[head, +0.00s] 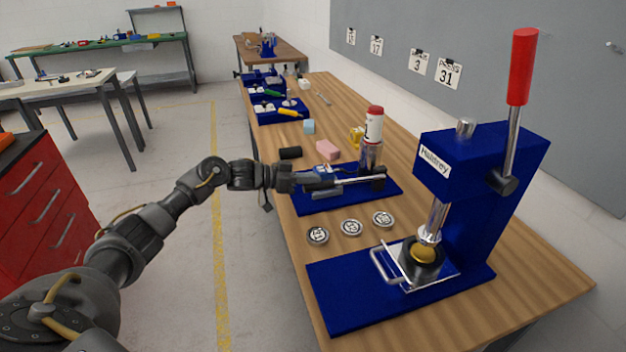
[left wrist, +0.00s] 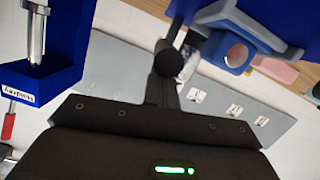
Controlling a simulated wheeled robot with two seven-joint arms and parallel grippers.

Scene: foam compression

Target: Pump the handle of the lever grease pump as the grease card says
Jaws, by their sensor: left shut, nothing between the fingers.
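The lever grease pump stands on a dark blue base plate (head: 312,204) mid-table. A white cylinder with a red cap (head: 374,124) rises at its rear, and a bright horizontal rod (head: 355,181) lies over the plate. My left gripper (head: 303,182) is at the near left end of the pump, shut and empty. Whether it touches the handle cannot be told. The left wrist view shows a blue part with a ring (left wrist: 238,56) and a dark round end (left wrist: 168,62). Numbered cards (head: 448,73) hang on the wall, reading 1, 17, 3 and 31; their headings are too small to read. My right gripper is not in view.
A tall blue press (head: 470,165) with a red-handled lever (head: 522,65) stands at the front right. A pink block (head: 328,150), a black cylinder (head: 290,153) and blue trays (head: 278,108) are farther back.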

